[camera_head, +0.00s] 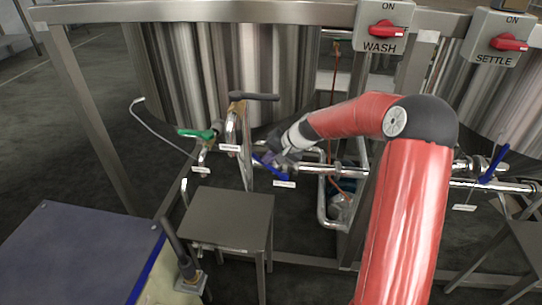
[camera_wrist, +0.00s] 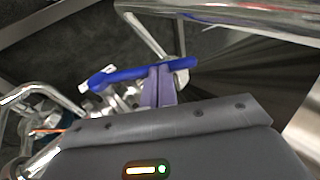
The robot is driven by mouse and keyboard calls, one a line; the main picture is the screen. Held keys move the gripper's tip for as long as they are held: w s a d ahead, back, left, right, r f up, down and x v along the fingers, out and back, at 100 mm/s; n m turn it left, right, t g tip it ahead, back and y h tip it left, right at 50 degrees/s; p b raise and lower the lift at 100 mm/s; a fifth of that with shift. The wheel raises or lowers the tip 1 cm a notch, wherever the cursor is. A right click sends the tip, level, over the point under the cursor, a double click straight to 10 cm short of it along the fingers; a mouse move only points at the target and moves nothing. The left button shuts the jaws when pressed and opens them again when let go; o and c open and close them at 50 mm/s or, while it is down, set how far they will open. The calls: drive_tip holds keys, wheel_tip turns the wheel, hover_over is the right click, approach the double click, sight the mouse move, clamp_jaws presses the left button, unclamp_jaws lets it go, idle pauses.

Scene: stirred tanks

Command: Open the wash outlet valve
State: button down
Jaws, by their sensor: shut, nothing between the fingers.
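A blue lever handle (camera_head: 268,168) sits on the steel pipework below the wash tank, with a small white label (camera_head: 284,184) beside it whose text is too small to read. In the wrist view the blue handle (camera_wrist: 125,76) lies across the picture, just past my fingertips. My gripper (camera_head: 277,152) is at this handle, its purple fingers (camera_wrist: 161,72) together with nothing held between them. The fingertips overlap the handle in the picture; I cannot tell whether they touch it. The valve body is partly hidden by my gripper.
A green handle (camera_head: 196,133) and a black handle (camera_head: 254,96) are to the left on nearby pipes. Another blue handle (camera_head: 494,165) is at the right. A metal stool (camera_head: 230,215) stands in front. The WASH switch box (camera_head: 383,26) is above.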

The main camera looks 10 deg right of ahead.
drive_tip(key=shift+s+a+b+x, duration=0.15)
drive_tip(key=shift+b+x, duration=0.55)
drive_tip(key=shift+x, duration=0.3)
drive_tip(key=shift+s+a+b+x, duration=0.2)
drive_tip(key=shift+b+x, duration=0.45)
drive_tip(key=shift+x, duration=0.3)
drive_tip(key=shift+s+a+b+x, duration=0.15)
drive_tip(key=shift+b+x, duration=0.55)
drive_tip(key=shift+x, duration=0.3)
drive_tip(key=shift+r, duration=0.1)
